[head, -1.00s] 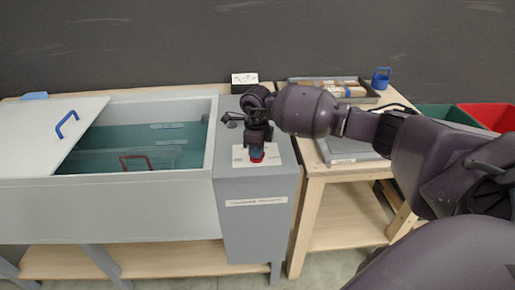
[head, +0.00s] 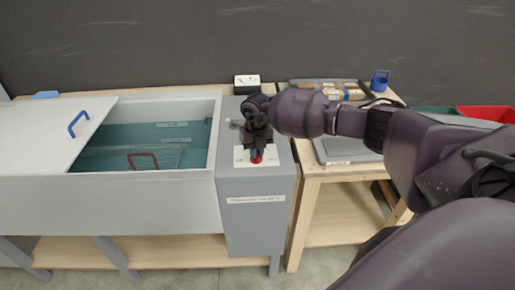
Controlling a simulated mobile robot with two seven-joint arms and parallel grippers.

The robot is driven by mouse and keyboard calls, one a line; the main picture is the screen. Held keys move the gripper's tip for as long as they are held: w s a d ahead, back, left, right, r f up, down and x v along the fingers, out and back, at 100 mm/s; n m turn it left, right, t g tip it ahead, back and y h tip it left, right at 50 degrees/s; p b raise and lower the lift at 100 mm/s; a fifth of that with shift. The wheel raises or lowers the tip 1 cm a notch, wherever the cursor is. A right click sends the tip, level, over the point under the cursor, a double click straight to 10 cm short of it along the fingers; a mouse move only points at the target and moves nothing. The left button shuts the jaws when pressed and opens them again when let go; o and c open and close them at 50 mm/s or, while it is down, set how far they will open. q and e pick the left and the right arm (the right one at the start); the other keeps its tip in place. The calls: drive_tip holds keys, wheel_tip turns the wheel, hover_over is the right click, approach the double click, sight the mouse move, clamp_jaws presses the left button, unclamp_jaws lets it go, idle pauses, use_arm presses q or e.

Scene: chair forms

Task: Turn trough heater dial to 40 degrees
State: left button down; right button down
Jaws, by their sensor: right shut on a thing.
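The trough (head: 110,205) is a pale grey tank of water with a grey heater box (head: 257,215) at its right end. On the box top lies a white scale plate (head: 272,154), and on it the red heater dial (head: 257,160). My right gripper (head: 257,152) points down and is shut on the dial, hiding most of it. The scale marks are too small to read. My left gripper is not in view.
A lid (head: 45,135) with a blue handle covers the trough's left part. A red-handled basket (head: 143,160) sits in the water. A white gauge box (head: 247,84) stands behind the heater box. A wooden table (head: 318,190) with trays stands to the right.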

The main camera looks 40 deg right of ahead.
drive_tip(key=m+p, duration=0.1)
drive_tip(key=m, duration=0.1)
drive_tip(key=m+p, duration=0.1)
drive_tip(key=m, duration=0.1)
drive_tip(key=shift+r+m+p, duration=0.2)
drive_tip(key=shift+m+p, duration=0.1)
drive_tip(key=shift+p, duration=0.05)
drive_tip(key=shift+m+p, duration=0.7)
drive_tip(key=shift+m, duration=0.5)
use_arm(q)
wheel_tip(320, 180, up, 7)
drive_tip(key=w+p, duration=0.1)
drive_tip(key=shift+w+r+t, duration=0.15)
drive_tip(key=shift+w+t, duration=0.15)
use_arm(e)
drive_tip(key=shift+f+m, duration=0.15)
drive_tip(key=shift+m, duration=0.75)
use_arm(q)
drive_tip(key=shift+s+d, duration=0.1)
use_arm(e)
drive_tip(key=shift+m, duration=0.3)
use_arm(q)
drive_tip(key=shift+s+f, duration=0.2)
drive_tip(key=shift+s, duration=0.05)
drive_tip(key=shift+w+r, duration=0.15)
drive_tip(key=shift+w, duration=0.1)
use_arm(e)
drive_tip(key=c, duration=1.2)
unclamp_jaws()
drive_tip(key=shift+o, duration=0.2)
